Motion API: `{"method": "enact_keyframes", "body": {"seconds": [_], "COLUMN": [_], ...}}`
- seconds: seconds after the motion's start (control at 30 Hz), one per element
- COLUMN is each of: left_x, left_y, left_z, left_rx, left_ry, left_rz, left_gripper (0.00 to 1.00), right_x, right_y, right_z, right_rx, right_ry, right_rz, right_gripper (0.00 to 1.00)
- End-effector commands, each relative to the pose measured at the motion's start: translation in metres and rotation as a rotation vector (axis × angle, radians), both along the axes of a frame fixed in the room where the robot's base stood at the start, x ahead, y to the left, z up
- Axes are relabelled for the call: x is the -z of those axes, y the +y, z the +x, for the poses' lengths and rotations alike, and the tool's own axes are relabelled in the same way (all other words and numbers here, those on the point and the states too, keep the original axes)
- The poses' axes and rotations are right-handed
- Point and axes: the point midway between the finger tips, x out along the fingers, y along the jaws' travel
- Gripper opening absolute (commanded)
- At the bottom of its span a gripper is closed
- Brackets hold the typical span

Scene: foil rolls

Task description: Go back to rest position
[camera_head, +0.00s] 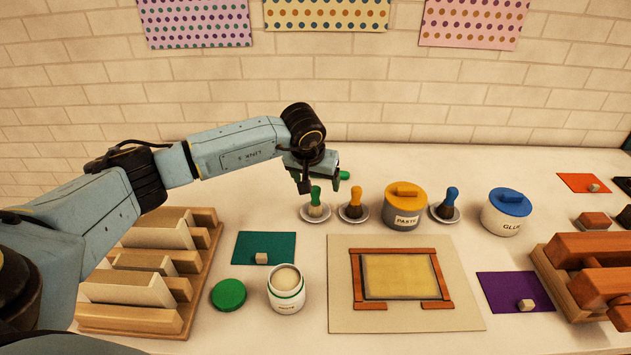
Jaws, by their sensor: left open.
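My left arm reaches in from the left, and its gripper (322,183) hangs over the back of the table, open. Just below it a green-handled brush (316,200) stands upright in a small metal saucer (316,219). The fingers are close to the top of its handle; I cannot tell whether they touch it. A small green bit (344,174) shows beside the right finger; what it is I cannot tell. My right gripper is not in view.
Along the back stand an orange-handled brush (355,201), a yellow-lidded paste pot (403,208), a blue-handled brush (448,204) and a blue-lidded glue pot (506,213). In front are an open white jar (287,296), green lid (229,294), framed board (460,310) and wooden racks (208,263) (556,278).

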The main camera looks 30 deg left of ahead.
Motion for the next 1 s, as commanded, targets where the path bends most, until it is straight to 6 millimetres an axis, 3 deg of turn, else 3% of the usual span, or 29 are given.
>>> {"method": "enact_keyframes", "body": {"seconds": [0.53,1.0], "left_x": [-0.035,-0.036], "left_y": [0.000,0.000], "left_z": [0.000,0.000], "left_rx": [0.000,0.000], "left_ry": [0.001,0.001], "left_rz": [0.001,0.001], "left_gripper": [0.79,0.79], "right_x": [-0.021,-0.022], "right_y": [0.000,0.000], "right_z": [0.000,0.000], "right_rx": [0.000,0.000], "right_ry": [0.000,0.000], "right_rz": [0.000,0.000], "right_gripper": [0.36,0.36]}}
